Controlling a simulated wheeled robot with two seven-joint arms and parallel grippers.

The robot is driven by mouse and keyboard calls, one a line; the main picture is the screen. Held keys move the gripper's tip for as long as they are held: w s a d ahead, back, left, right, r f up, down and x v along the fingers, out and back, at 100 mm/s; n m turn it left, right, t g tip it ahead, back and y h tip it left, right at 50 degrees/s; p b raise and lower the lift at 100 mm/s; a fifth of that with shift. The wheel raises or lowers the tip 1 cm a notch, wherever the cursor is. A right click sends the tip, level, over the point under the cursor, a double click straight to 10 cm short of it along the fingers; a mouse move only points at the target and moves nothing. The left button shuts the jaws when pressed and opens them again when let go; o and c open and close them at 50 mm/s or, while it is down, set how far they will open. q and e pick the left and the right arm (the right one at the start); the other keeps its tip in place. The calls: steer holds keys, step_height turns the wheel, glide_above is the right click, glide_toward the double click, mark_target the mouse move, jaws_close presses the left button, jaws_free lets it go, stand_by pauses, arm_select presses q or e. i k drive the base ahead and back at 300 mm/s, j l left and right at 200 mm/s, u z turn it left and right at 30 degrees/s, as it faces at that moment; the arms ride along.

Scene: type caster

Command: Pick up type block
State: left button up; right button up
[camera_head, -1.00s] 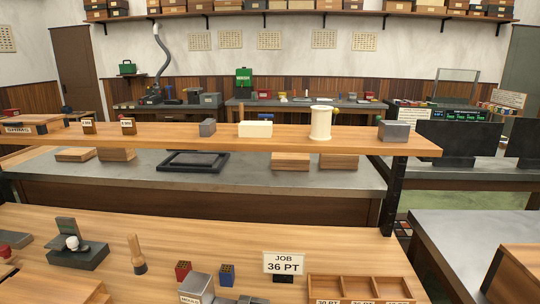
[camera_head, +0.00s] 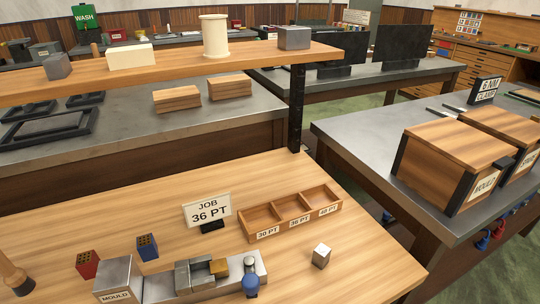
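A small silver-grey block (camera_head: 321,255), which looks like the type block, stands alone on the wooden bench at the lower right. A wooden tray (camera_head: 332,191) with three compartments, labelled 30 PT, 36 PT and what looks like 48 PT, lies behind it; the compartments look empty. A white sign (camera_head: 207,210) reading JOB 36 PT stands left of the tray. A metal caster with a blue knob (camera_head: 250,285) sits left of the block, beside a grey box labelled MOULD (camera_head: 117,278). Neither of my grippers is in view.
A red holed block (camera_head: 87,264) and a blue one (camera_head: 148,247) stand at the left, near a wooden-handled tool (camera_head: 14,276). A raised shelf (camera_head: 185,67) crosses behind the bench on a black post (camera_head: 296,108). Bare bench surrounds the small block. Wooden boxes (camera_head: 452,163) stand on the right-hand table.

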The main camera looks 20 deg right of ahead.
mark_target(321, 255)
steer(key=l+z, duration=0.1)
steer(key=z, duration=0.35)
steer(key=k+l+z, duration=0.1)
steer(key=z, duration=0.35)
steer(key=k+l+u, duration=0.1)
steer(key=l, duration=0.15)
steer(key=l+u, duration=0.1)
steer(key=k+l, duration=0.05)
steer(key=l, duration=0.05)
